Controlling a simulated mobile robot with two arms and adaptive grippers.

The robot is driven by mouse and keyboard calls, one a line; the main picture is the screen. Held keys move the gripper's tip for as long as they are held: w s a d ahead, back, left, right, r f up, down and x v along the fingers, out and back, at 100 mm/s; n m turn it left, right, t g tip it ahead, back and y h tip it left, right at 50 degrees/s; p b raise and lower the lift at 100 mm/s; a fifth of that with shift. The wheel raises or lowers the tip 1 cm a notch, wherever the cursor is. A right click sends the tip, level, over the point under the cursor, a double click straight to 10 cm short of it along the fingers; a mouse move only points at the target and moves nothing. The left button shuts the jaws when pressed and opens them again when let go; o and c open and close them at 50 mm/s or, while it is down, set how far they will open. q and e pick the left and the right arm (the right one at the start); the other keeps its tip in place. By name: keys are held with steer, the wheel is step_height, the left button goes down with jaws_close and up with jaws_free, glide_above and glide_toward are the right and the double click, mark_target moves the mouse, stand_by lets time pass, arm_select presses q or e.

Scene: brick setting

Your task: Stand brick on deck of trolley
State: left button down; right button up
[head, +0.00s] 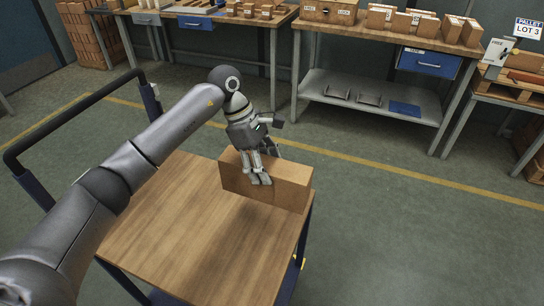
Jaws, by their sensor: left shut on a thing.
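A light brown brick (290,191) is at the far right corner of the wooden deck (185,240) of the trolley. Its long side faces me and its lower edge meets the deck in the picture; I cannot tell whether it rests there or hangs just above. My left gripper (262,176) comes down on the brick from above and is shut on it, with fingers over the near face. The far fingers are partly hidden behind the brick. My right gripper is not in view.
The trolley's dark push handle (70,115) rises at the left. Workbenches with bricks stand at the back, one with a lower shelf (365,97). A pallet (515,88) stands at the right. The rest of the deck is bare, and the floor to the right is clear.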

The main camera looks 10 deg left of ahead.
arm_select(q)
steer(key=s+a+f+p, duration=0.3)
steer(key=s+a+f, duration=0.2)
steer(key=f, duration=0.5)
steer(key=a, duration=0.2)
steer(key=shift+s+a+f+p, duration=0.35)
steer(key=shift+s+a+f, duration=0.05)
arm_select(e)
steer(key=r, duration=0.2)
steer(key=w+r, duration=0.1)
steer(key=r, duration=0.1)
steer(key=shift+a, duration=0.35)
arm_select(q)
steer(key=shift+f, duration=0.1)
steer(key=c, duration=0.5)
jaws_free()
steer(key=shift+s, duration=0.15)
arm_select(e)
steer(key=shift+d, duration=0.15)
